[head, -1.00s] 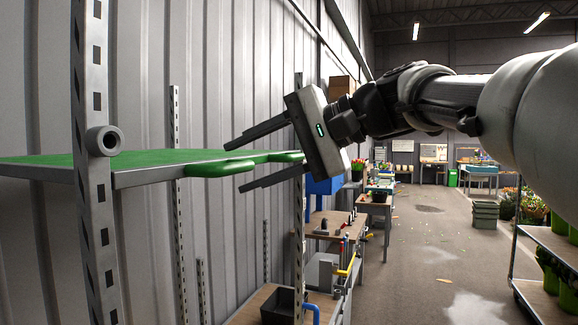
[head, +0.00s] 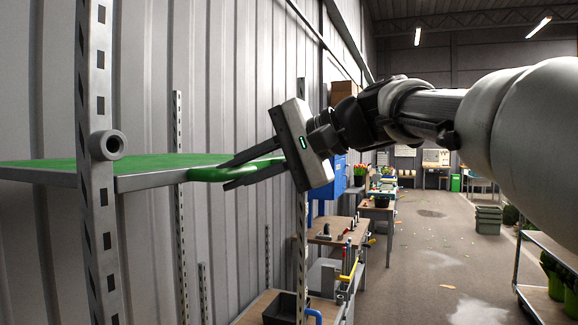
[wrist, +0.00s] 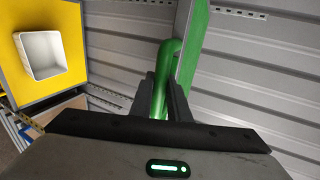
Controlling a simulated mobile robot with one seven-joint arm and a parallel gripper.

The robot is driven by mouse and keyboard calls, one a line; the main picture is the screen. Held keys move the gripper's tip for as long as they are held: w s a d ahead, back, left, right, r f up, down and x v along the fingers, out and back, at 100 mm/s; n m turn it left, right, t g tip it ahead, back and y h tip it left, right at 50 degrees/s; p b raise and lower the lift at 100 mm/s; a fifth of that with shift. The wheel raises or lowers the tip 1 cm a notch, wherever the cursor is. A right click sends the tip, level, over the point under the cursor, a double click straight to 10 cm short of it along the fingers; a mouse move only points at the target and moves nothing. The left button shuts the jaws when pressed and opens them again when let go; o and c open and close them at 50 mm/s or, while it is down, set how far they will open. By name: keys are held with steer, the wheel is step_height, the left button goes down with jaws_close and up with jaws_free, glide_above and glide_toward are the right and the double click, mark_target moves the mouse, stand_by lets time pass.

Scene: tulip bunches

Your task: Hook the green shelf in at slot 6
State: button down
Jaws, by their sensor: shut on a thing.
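The green shelf (head: 150,162) lies roughly level between the slotted uprights at the left of the head view, with a grey front edge. A green handle (head: 208,174) sticks out from its edge. My gripper (head: 226,176) is shut on this handle, which also shows between the fingers in the wrist view (wrist: 160,82). The near slotted upright (head: 98,230) has a row of dark slots and a round grey knob (head: 108,145) beside the shelf's corner. No slot number is readable, and I cannot tell whether the shelf's hooks sit in a slot.
The corrugated wall (head: 150,60) is close behind the shelf. Wooden workbenches (head: 330,228) with tools and a dark bin (head: 285,308) stand below and beyond. A plant rack (head: 550,245) is at the right. The aisle floor (head: 430,240) is free.

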steer(key=shift+r+p, duration=1.65)
steer(key=shift+r, duration=0.3)
steer(key=shift+f, duration=0.1)
step_height(320, 180, down, 8)
steer(key=b, duration=0.6)
steer(key=shift+b, duration=0.4)
step_height(320, 180, down, 8)
steer(key=b, duration=0.6)
steer(key=shift+b, duration=0.35)
